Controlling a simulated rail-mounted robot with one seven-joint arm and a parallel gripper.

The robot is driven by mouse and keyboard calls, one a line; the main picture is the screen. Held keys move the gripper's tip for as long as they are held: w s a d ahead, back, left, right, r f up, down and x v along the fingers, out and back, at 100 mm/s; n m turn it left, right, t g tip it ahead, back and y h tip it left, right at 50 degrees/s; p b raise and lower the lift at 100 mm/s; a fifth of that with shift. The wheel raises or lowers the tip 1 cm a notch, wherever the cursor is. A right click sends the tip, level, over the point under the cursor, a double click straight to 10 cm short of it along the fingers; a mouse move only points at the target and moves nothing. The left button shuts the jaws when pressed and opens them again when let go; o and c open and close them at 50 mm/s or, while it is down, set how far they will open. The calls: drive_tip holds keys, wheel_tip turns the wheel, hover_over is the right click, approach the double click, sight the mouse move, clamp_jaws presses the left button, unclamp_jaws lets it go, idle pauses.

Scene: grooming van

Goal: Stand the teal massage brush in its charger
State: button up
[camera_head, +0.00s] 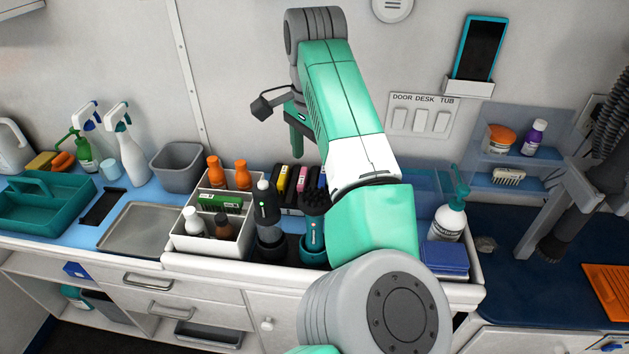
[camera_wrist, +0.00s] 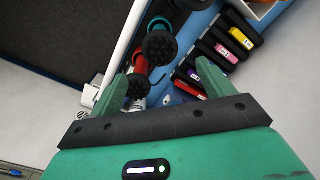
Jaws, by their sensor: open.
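The teal massage brush (camera_head: 313,232) stands upright on the counter with its black knobbed head up. Its lower end is at a teal-rimmed base on a dark surface; I cannot tell whether it is seated in a charger. In the wrist view a knobbed black head (camera_wrist: 160,47) with teal behind it lies beyond the fingertips. A second knobbed head (camera_wrist: 137,85) is near the left finger. My gripper (camera_head: 297,148) is above and behind the brush, partly hidden by my arm. Its green fingers are apart and empty in the wrist view (camera_wrist: 160,88).
A black device (camera_head: 266,212) stands just left of the brush. A white divided caddy (camera_head: 215,245) with bottles is further left. Several dark cartridges with coloured labels (camera_head: 291,186) stand behind. A white pump bottle (camera_head: 449,220) is to the right. My arm hides the counter's middle right.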

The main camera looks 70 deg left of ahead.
drive_tip(key=shift+r, duration=0.7)
